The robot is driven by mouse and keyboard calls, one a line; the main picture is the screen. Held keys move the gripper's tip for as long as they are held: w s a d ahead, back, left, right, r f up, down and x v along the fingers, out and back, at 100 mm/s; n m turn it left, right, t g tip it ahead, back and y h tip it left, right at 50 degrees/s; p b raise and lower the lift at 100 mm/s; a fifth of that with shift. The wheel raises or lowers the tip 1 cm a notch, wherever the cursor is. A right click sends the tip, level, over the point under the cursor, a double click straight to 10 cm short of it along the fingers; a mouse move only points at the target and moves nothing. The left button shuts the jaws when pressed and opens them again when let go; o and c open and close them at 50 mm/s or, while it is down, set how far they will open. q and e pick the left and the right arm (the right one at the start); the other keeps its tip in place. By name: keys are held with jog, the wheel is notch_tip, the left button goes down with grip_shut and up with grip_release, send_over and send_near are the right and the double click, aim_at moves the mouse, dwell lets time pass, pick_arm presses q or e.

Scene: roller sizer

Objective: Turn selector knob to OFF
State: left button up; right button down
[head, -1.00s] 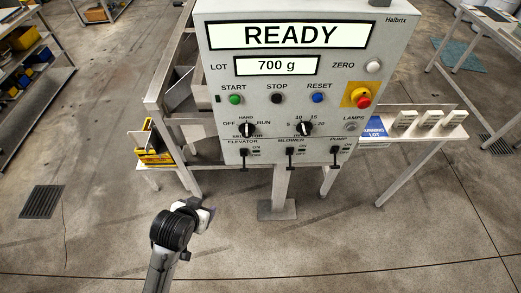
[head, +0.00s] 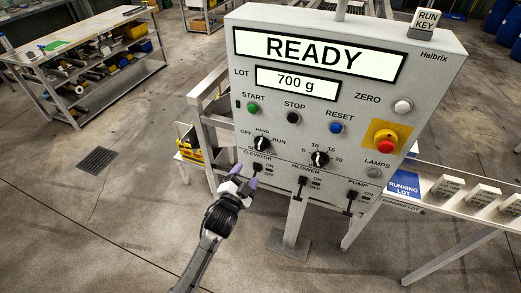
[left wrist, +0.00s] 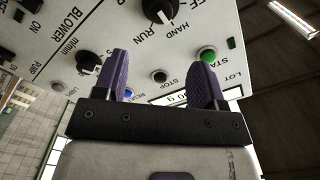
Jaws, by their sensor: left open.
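The selector knob (head: 261,143) is a black rotary knob on the lower left of the grey control panel (head: 436,78). OFF is marked to its left, HAND above and RUN to its right. Its pointer seems to be near HAND, but it is small. The knob also shows at the top of the left wrist view (left wrist: 160,10). My left gripper (head: 245,177) is open and empty, just below and left of the knob, apart from it. Its purple fingers (left wrist: 160,62) stand spread below the knob in the wrist view. My right gripper is not in view.
The START button (head: 253,108), STOP button (head: 293,117) and a second black knob (head: 319,159) are close by. Toggle levers such as the elevator one (head: 254,170) line the panel's bottom edge, near my fingers. A yellow-backed red button (head: 385,145) sits at right.

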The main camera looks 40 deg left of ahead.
aim_at(260, 148)
pick_arm(q)
jog(key=b+x, duration=0.1)
jog(key=x, duration=1.1)
jog(key=shift+w+a, duration=0.1)
jog(key=shift+w, duration=0.3)
jog(key=c, duration=0.9)
